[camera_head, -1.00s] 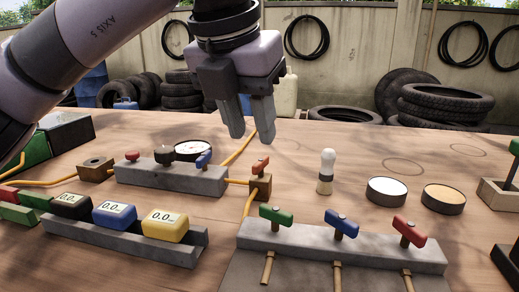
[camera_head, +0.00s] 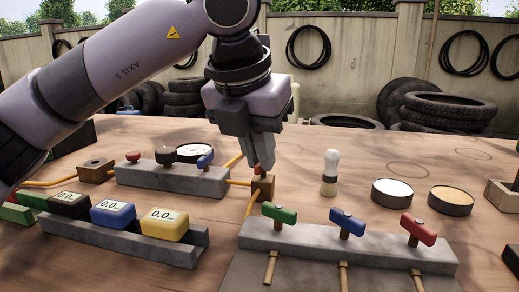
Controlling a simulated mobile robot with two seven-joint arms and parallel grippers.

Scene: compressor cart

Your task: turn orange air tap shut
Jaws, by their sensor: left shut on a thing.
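The orange air tap (camera_head: 259,171) sits on a small brown block (camera_head: 263,188) at the right end of the grey manifold, with orange hose running to it. My left gripper (camera_head: 261,168) points down over it, its fingers shut on the tap's handle. The fingers hide most of the handle, so its exact angle is hard to see. My right gripper is not in view.
A grey rack in front holds green (camera_head: 279,213), blue (camera_head: 346,222) and red (camera_head: 417,228) taps. The grey manifold (camera_head: 172,179) carries a small red tap, a blue tap (camera_head: 205,160) and a gauge.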

